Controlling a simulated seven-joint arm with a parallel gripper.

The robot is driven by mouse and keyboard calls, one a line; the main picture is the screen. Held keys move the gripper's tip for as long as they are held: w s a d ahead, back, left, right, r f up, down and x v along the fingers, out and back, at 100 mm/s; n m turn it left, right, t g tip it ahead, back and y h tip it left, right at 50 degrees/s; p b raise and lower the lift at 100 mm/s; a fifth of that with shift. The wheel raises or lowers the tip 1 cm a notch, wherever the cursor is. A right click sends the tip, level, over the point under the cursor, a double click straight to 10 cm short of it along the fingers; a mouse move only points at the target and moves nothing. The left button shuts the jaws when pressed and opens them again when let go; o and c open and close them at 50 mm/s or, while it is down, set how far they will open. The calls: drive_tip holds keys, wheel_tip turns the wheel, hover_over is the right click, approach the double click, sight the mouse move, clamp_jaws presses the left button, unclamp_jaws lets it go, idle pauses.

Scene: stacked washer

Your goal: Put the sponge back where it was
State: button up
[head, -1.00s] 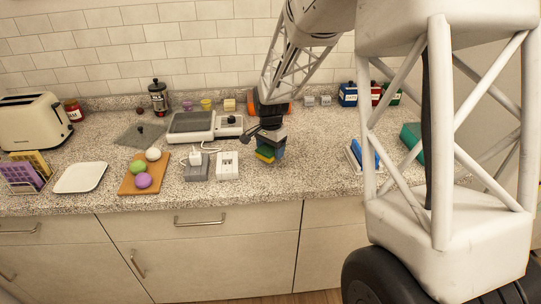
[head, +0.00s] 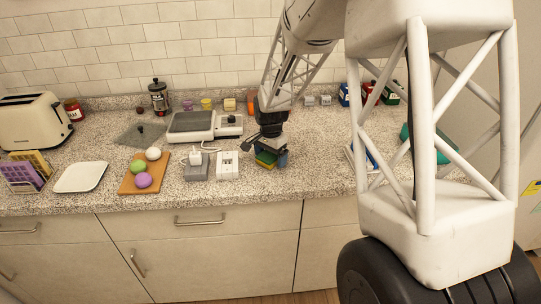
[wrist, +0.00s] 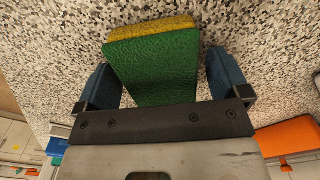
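The sponge (head: 265,159), green with a yellow layer, is at the counter's front middle, right of the white socket box (head: 228,165). In the wrist view the sponge (wrist: 155,65) lies between the two blue fingers of my gripper (wrist: 162,75). Narrow gaps show between the sponge and the fingers, so my gripper looks open around it. In the head view my gripper (head: 270,150) points down over the sponge and hides part of it. The sponge looks to be on or just above the counter; I cannot tell which.
Left of the socket box are a grey box with a plug (head: 196,168), a kitchen scale (head: 191,127) and a wooden board (head: 137,180) with several balls. Blue, red and green containers (head: 370,93) stand at the back right.

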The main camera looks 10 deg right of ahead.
sight(271, 155)
drive_tip(key=shift+r, duration=0.15)
wheel_tip(271, 155, up, 12)
idle(0.9)
idle(0.5)
drive_tip(key=shift+s, duration=0.1)
drive_tip(key=s+d+r+n+t, duration=0.1)
drive_tip(key=s+d+r+n, duration=0.3)
drive_tip(key=s, duration=0.6)
drive_tip(key=s+d+r, duration=0.3)
drive_tip(key=s+r, duration=0.2)
drive_tip(key=s, duration=0.6)
drive_tip(key=s+d+n, duration=0.1)
drive_tip(key=s+n, duration=0.1)
drive_tip(key=s, duration=0.8)
drive_tip(key=s+d+f+n+t, duration=0.1)
drive_tip(key=s+d+n, duration=0.1)
drive_tip(key=s, duration=0.8)
drive_tip(key=shift+s+d+n+t, duration=0.15)
drive_tip(key=shift+s+n+t, duration=0.15)
drive_tip(key=shift+s+n, duration=0.1)
